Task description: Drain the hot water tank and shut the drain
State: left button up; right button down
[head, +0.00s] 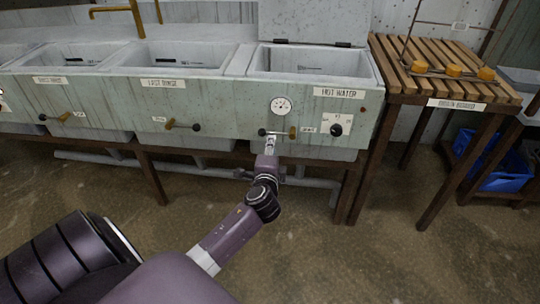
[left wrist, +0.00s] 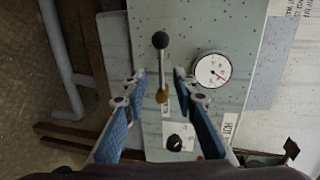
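The hot water tank (head: 245,103) is the rightmost basin of the pale green trough, with a HOT WATER label (head: 339,93). Its lid (head: 315,20) stands raised behind; I cannot tell the water level. On its front a drain lever (head: 278,133) lies about level, black ball at left, brass end at right. The lever (left wrist: 161,68) also shows in the left wrist view. My left gripper (head: 269,143) is at the lever; in the left wrist view its open fingers (left wrist: 159,78) stand on either side of the rod, with gaps visible. My right gripper is not in view.
A round dial gauge (head: 281,105) sits above the lever and a black knob (head: 337,130) to its right. LAST RINSE basin (head: 176,84) adjoins at left, with its own lever (head: 181,125). A slatted wooden stand (head: 440,60) is at right. Grey pipes run below.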

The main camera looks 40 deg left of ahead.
pick_arm(q)
jog(key=v, duration=0.5)
jog(key=shift+f, duration=0.1)
dwell(0.4)
